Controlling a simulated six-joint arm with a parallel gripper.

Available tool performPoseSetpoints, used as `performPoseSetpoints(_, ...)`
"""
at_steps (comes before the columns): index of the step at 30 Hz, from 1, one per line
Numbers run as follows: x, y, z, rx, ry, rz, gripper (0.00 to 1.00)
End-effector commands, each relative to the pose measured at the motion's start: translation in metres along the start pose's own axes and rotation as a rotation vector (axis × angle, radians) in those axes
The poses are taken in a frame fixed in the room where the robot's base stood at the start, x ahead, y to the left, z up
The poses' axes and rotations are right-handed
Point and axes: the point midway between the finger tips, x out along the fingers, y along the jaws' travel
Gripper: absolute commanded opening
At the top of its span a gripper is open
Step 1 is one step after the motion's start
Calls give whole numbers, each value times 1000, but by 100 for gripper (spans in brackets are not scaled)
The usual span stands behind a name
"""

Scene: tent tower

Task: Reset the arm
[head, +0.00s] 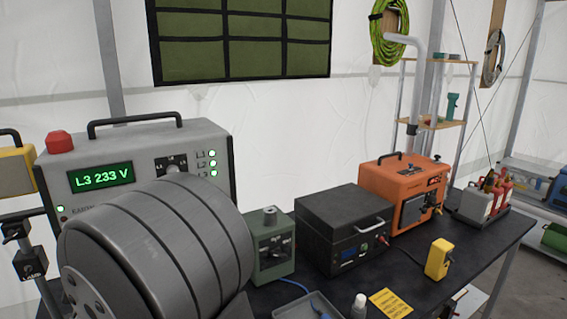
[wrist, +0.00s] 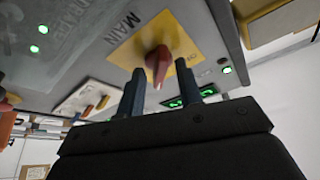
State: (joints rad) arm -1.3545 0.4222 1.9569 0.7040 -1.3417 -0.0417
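My gripper (wrist: 161,72) shows in the wrist view with its two dark fingers apart, and nothing is clasped between them. A red rotary knob (wrist: 157,62) on a yellow plate marked MAIN (wrist: 130,47) shows in the gap between the fingertips. I see a gap on both sides of the knob; I cannot tell how far beyond the tips it is. In the head view my gripper is hidden; my large grey arm link fills the lower left, in front of the grey supply box (head: 130,150), whose display (head: 100,176) reads L3 233 V.
On the dark bench (head: 465,238) stand a green box (head: 268,250), a black case (head: 345,225), an orange machine (head: 400,190) and a yellow device (head: 438,260). A grey tray (head: 300,306) and small bottle (head: 359,306) are at the front. Green lamps (wrist: 42,29) show close by.

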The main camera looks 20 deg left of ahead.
Motion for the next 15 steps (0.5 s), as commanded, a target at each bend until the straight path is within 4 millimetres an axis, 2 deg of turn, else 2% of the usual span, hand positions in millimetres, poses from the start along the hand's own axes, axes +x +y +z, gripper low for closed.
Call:
performPoseSetpoints(6, 0, 3, -1, -200, 1, -81, 33)
performPoseSetpoints(15, 0, 3, 0, -304, 0, -124, 33)
